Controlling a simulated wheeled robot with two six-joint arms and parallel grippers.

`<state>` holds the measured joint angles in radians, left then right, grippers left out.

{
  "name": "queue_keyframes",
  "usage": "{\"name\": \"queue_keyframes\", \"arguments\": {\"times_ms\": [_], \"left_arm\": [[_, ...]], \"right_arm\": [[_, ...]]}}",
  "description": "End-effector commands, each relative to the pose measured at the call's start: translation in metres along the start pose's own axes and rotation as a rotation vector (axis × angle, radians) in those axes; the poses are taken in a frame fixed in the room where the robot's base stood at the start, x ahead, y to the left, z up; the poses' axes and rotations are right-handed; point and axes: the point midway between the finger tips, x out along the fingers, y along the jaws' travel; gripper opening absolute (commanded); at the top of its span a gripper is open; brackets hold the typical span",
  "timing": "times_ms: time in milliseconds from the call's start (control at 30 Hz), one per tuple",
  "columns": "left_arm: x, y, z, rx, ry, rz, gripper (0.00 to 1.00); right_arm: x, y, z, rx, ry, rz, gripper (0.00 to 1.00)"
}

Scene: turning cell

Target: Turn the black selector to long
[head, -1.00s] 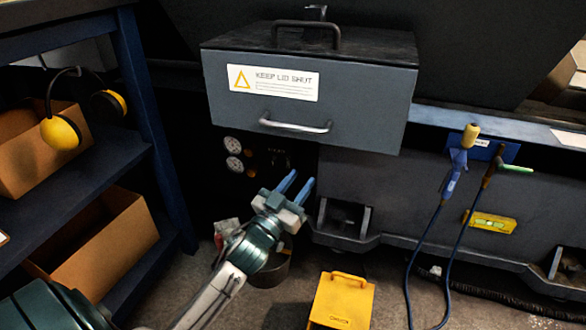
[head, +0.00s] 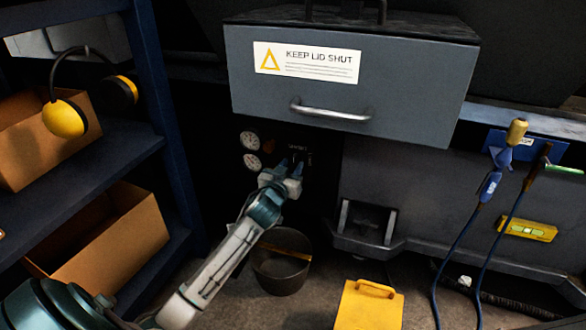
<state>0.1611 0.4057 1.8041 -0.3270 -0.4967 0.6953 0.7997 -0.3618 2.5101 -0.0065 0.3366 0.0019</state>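The dark control panel (head: 312,160) sits under the grey box, with two round white gauges (head: 250,140) at its left and small pale lettering. The black selector cannot be made out against the dark panel; my gripper covers part of that area. My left gripper (head: 290,165) is at the panel, right of the gauges and just below the lettering, its fingers pointing at the panel. Whether the fingers are closed on a knob cannot be seen. My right gripper is not in view.
The grey box with handle (head: 400,85) overhangs the panel. A dark bucket (head: 282,275) stands below my arm. A yellow case (head: 368,308) is on the floor. A blue shelf (head: 80,175) with cardboard boxes stands left. Blue cables (head: 485,225) hang at the right.

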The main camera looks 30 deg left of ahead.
Motion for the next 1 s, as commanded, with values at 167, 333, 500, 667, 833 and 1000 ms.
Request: {"name": "queue_keyframes", "arguments": {"times_ms": [167, 333, 500, 667, 833, 1000], "left_arm": [[0.015, 0.000, 0.001, -0.001, 0.001, 0.000, 0.34], [0.018, 0.000, 0.000, 0.000, 0.000, 0.001, 0.34], [0.018, 0.000, 0.000, 0.001, 0.000, 0.001, 0.34], [0.018, 0.000, 0.000, 0.001, 0.000, 0.001, 0.02], [0.018, 0.000, 0.000, 0.001, 0.000, 0.001, 0.00], [0.018, 0.001, -0.002, 0.021, 0.000, 0.001, 0.00]], "right_arm": [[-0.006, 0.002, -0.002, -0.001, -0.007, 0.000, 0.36], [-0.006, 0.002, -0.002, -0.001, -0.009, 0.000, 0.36], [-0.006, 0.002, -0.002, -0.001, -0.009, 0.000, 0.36], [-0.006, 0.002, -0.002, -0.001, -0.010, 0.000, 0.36], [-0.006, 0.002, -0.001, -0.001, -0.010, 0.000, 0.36], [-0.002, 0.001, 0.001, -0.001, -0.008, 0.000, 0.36]]}}
